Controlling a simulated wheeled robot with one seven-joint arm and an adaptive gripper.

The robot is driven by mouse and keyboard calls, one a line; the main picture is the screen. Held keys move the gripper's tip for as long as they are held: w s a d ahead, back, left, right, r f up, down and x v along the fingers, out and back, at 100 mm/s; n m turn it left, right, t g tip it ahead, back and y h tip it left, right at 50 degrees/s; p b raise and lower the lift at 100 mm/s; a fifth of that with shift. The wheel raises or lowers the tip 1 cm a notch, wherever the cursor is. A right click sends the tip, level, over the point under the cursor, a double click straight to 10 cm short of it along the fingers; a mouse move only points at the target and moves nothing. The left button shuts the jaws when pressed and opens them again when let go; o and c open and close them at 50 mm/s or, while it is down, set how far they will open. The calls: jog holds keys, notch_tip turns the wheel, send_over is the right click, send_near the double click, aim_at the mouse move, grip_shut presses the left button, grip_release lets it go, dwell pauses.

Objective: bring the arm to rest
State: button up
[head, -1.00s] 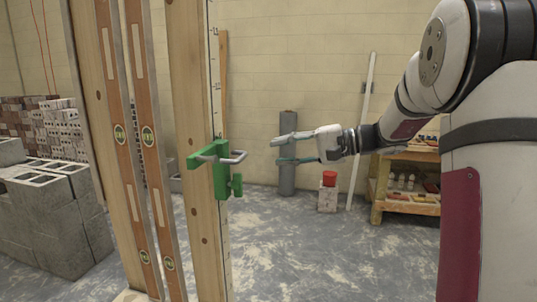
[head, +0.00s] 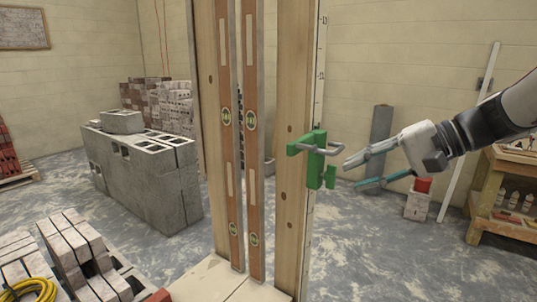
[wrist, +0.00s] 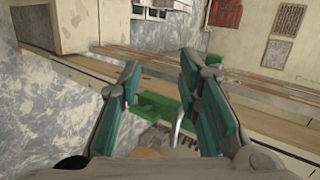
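My gripper (head: 368,169) is open, with its two fingers apart and nothing between them in the head view. It points left, just right of a green clamp (head: 314,160) with a grey metal handle, fixed on an upright wooden post (head: 293,120). A small gap shows between the fingertips and the clamp. In the wrist view, the teal finger pads of my gripper (wrist: 157,85) stand apart, and the green clamp (wrist: 158,106) shows beyond and between them.
Two spirit levels (head: 226,150) stand upright left of the post. Grey blocks (head: 150,175) are stacked at the left, and more blocks (head: 75,245) lie at front left. A wooden shelf (head: 483,205) stands at the right.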

jog(key=s+a+f+n+g+h+p, duration=0.1)
jog(key=s+a+f+h, duration=0.15)
jog(key=s, duration=0.55)
jog(key=s+a+f+n+g+h, duration=0.1)
jog(key=s+a+n+h, duration=0.15)
jog(key=s, duration=0.55)
jog(key=s+d+f+n+t+h, duration=0.1)
jog(key=s+d+f+h, duration=0.2)
jog(key=s, duration=0.6)
jog(key=shift+s+d+n+h+p, duration=0.25)
jog(key=shift+d+n+h+p, duration=0.15)
jog(key=shift+d+h, duration=0.75)
